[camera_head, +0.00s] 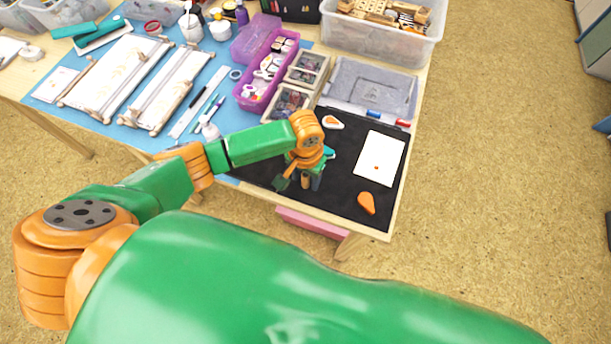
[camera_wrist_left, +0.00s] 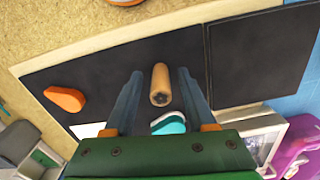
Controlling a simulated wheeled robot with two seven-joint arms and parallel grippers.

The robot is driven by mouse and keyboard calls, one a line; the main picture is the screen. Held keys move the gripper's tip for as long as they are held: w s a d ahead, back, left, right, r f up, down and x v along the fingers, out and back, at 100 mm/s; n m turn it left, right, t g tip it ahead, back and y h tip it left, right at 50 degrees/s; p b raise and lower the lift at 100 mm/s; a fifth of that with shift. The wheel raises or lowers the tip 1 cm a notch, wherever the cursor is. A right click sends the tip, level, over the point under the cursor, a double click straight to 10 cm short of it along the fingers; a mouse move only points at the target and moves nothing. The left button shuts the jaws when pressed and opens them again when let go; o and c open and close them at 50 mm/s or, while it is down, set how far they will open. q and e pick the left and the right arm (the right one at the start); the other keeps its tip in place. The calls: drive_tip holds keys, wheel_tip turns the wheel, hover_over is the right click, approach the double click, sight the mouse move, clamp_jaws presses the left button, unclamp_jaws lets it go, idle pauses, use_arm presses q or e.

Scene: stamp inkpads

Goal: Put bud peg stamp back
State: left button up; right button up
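A small wooden peg stamp (camera_wrist_left: 160,85) shows between the two fingers of my left gripper (camera_wrist_left: 160,75) in the left wrist view, with a dark flower-like shape on its end. There is a gap on each side of it, so the fingers are open around it. In the head view my left gripper (camera_head: 301,184) is low over the black mat (camera_head: 340,195), with the peg (camera_head: 305,182) at its fingers. I cannot tell whether the peg touches the mat. A teal inkpad (camera_wrist_left: 169,123) is partly hidden behind the gripper. My right gripper is not in view.
A white sheet (camera_head: 379,158) with a small orange mark lies on the mat. An orange lid-like piece (camera_head: 367,203) and an orange-and-white inkpad (camera_head: 333,122) lie nearby. A grey tray (camera_head: 372,84), wooden boxes (camera_head: 287,103) and a purple case (camera_head: 268,76) stand behind.

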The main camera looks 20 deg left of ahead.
sight(306, 175)
use_arm(q)
wheel_tip(306, 175, up, 12)
drive_tip(key=p, duration=0.1)
drive_tip(key=shift+r, duration=0.2)
idle(0.3)
